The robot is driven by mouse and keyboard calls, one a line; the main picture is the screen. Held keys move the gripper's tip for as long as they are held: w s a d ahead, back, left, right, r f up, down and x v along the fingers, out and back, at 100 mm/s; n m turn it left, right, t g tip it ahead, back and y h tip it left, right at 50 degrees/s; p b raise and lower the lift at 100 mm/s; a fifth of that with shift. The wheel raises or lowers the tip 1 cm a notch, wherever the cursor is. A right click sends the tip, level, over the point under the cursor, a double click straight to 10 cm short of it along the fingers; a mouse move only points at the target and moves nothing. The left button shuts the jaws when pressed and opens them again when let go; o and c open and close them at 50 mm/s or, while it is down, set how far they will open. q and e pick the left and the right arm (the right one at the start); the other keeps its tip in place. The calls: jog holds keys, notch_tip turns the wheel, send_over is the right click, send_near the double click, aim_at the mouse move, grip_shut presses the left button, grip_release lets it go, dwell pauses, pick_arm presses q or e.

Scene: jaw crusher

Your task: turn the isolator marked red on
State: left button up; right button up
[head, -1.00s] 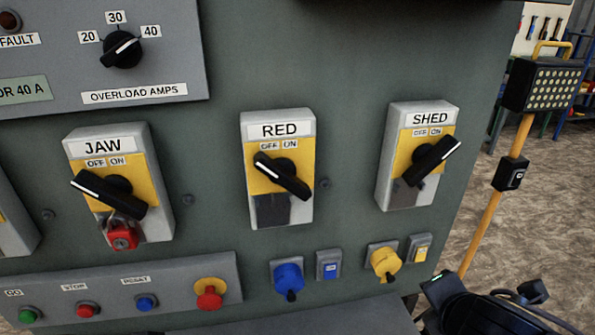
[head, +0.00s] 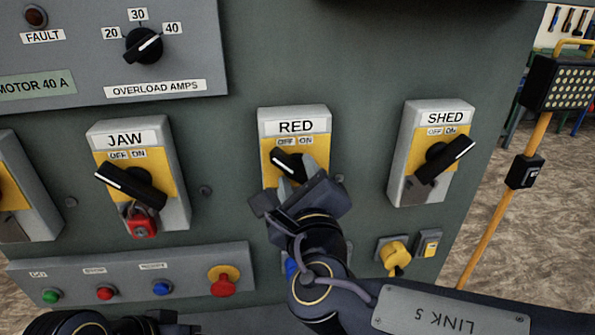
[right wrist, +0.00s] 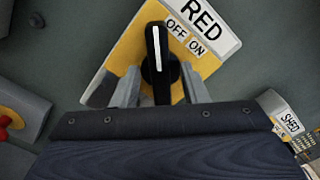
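The isolator marked RED (head: 294,118) has a white label, a yellow plate and a black handle (head: 288,163). The handle's white line slants up-left, to the OFF side. My right gripper (head: 292,180) is in front of this isolator and hides its lower part. In the right wrist view its two fingers (right wrist: 160,88) stand on either side of the handle (right wrist: 159,55), with a gap on each side; it looks open around the handle. A dark part of my left arm shows at the bottom left of the head view; its fingers cannot be made out.
The JAW isolator (head: 125,138) with a red padlock (head: 141,226) is to the left. The SHED isolator (head: 444,118) is to the right. Below are a push-button strip (head: 128,272) and a yellow plug (head: 394,255). A work lamp (head: 558,85) stands at the far right.

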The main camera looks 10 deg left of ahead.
jog(key=shift+w+a, duration=0.15)
jog(key=shift+w, duration=0.35)
jog(key=shift+c, duration=0.3)
grip_shut()
